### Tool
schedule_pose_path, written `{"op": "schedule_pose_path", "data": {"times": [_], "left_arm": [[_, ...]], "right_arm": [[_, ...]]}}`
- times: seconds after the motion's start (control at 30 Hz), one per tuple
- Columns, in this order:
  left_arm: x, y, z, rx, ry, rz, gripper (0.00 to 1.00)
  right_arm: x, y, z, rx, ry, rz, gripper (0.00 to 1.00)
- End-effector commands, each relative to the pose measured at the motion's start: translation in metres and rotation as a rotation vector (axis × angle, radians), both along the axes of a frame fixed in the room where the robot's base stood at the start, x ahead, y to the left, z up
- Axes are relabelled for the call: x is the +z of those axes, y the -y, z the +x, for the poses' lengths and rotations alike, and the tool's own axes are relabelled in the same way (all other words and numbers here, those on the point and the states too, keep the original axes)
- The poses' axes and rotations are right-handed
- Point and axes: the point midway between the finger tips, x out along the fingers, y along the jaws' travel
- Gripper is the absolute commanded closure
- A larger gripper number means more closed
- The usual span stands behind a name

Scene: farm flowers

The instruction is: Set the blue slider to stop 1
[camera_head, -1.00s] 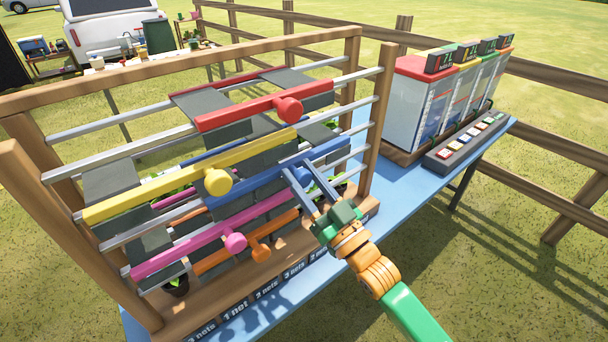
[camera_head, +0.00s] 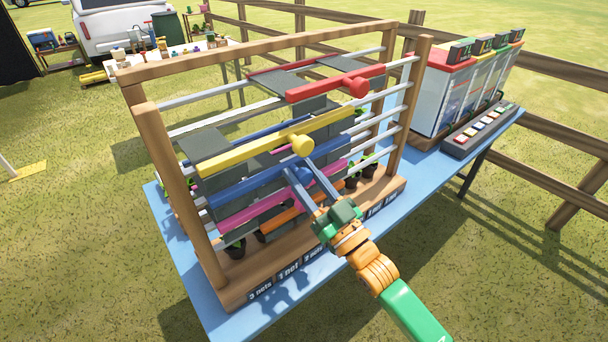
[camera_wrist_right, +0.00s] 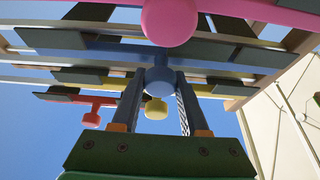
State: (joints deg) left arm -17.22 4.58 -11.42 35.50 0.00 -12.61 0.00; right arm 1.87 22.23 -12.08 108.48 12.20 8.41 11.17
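The blue slider (camera_head: 240,188) is a long bar across the wooden rack (camera_head: 150,140), between the yellow bar above and the pink bar below. Its round knob is mostly behind my fingers in the head view and shows clearly in the wrist view (camera_wrist_right: 160,79). My right gripper (camera_head: 300,172) has one finger on each side of this knob, which fills the gap between them; it also shows in the wrist view (camera_wrist_right: 159,92). The blue bar's left end is near the rack's left post. My left gripper is not in view. Stop 1 cannot be picked out.
The yellow slider (camera_head: 245,152), red slider (camera_head: 325,86), pink slider (camera_head: 250,211) and an orange bar share the rack. Labels (camera_head: 288,272) line its base. A blue table (camera_head: 185,270) carries it, with white cabinets (camera_head: 440,92) and a button panel (camera_head: 480,130) to the right.

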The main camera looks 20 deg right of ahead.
Motion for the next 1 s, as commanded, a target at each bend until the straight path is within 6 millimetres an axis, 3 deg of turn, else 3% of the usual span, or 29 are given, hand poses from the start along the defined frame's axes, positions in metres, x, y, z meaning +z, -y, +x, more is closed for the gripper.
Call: {"op": "schedule_pose_path", "data": {"times": [0.03,0.13,0.47,0.8,1.0], "left_arm": [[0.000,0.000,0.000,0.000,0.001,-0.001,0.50],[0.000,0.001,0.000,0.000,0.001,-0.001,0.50],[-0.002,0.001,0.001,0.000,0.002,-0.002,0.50],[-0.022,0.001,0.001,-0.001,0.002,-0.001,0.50],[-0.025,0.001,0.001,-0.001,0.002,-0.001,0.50]], "right_arm": [[-0.003,-0.001,0.000,0.003,-0.009,0.000,0.53],[-0.003,-0.001,0.000,0.002,-0.007,0.000,0.27],[-0.004,0.000,-0.002,0.002,-0.005,0.000,0.27],[-0.027,0.016,-0.049,0.002,-0.008,-0.003,0.27],[-0.030,0.020,-0.062,0.003,-0.006,-0.002,0.27]]}}
